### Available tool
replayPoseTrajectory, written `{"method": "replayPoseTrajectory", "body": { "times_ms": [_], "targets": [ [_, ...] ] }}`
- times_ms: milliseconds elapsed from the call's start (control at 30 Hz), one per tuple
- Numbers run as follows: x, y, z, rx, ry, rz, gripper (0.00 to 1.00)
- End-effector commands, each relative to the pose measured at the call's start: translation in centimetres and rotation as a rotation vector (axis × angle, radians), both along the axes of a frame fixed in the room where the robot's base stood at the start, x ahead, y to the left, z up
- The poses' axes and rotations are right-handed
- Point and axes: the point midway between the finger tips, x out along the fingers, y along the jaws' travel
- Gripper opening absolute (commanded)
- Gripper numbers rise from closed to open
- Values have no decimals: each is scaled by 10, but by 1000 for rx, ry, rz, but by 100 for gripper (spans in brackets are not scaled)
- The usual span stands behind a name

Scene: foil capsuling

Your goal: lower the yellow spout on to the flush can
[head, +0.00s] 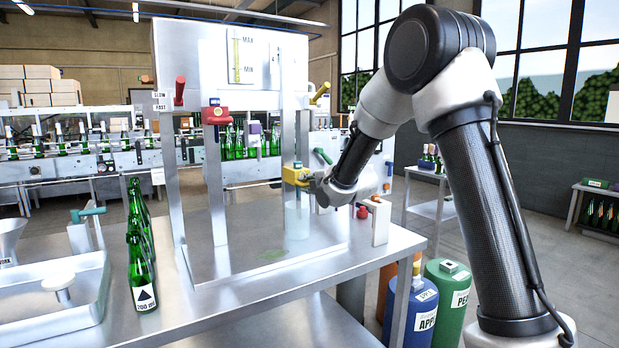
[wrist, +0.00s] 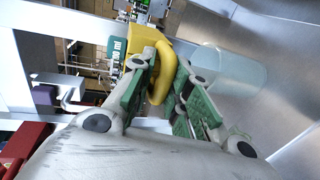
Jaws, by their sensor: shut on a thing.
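The yellow spout (head: 294,175) is on the right post of the metal filling frame in the head view. My gripper (head: 312,183) reaches it from the right and is shut on it. In the wrist view the yellow spout (wrist: 160,72) has a loop-shaped handle between the green-padded fingers of my gripper (wrist: 166,92). The flush can (head: 297,220), a pale translucent cylinder, stands upright on the bench below the spout. It also shows in the wrist view (wrist: 232,72), close beside the spout. A gap shows between spout and can in the head view.
A red spout block (head: 215,115) sits on the frame's left post. Green bottles (head: 141,270) stand at the bench's left, beside a steel sink (head: 95,318). A green lever (head: 323,156) is close to my gripper.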

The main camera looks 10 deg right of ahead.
Motion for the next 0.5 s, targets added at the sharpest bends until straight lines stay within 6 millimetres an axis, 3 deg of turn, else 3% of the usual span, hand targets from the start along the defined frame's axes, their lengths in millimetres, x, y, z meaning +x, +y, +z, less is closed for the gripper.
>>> {"method": "replayPoseTrajectory", "body": {
  "times_ms": [33, 300, 333, 400, 500],
  "targets": [
    [-2, -1, -11, -8, 22, 0, 0],
    [-3, -1, -14, -10, 27, 0, 0],
    [-3, -1, -14, -10, 28, 0, 24],
    [-3, -1, -14, -9, 29, 0, 35],
    [-2, -1, -13, -8, 26, 0, 35]
  ]
}}
